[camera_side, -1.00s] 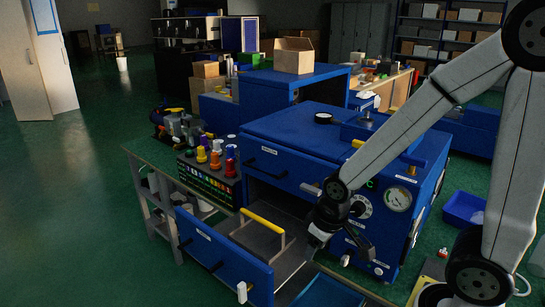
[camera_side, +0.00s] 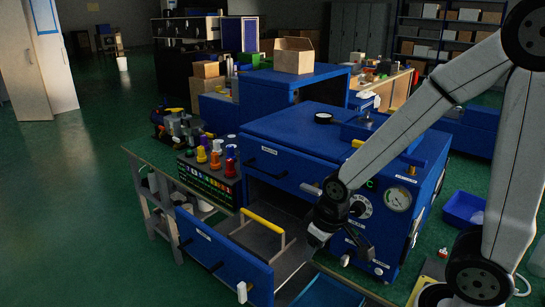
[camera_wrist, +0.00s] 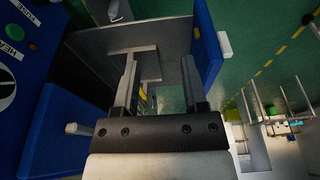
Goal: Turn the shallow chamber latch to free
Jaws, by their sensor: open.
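A blue press (camera_side: 340,140) stands on the bench with an upper front (camera_side: 290,170) that is shut. A pale latch lever (camera_side: 310,188) sticks out at its right end, and a pale lever (camera_wrist: 78,129) also shows in the wrist view at the lower left. Another white lever (camera_side: 242,292) is on the open lower drawer (camera_side: 225,255); it shows in the wrist view (camera_wrist: 225,45). I cannot read which is the shallow chamber's. My gripper (camera_side: 318,240) is right of the drawer, below the upper lever. In the wrist view its fingers (camera_wrist: 160,90) are apart and empty.
A yellow-topped handle (camera_side: 265,222) stands inside the drawer. The control panel with dials (camera_side: 380,205) is close right of my wrist. A knob (camera_side: 345,259) juts out below it. A rack of coloured caps (camera_side: 212,165) stands left. Open floor lies at far left.

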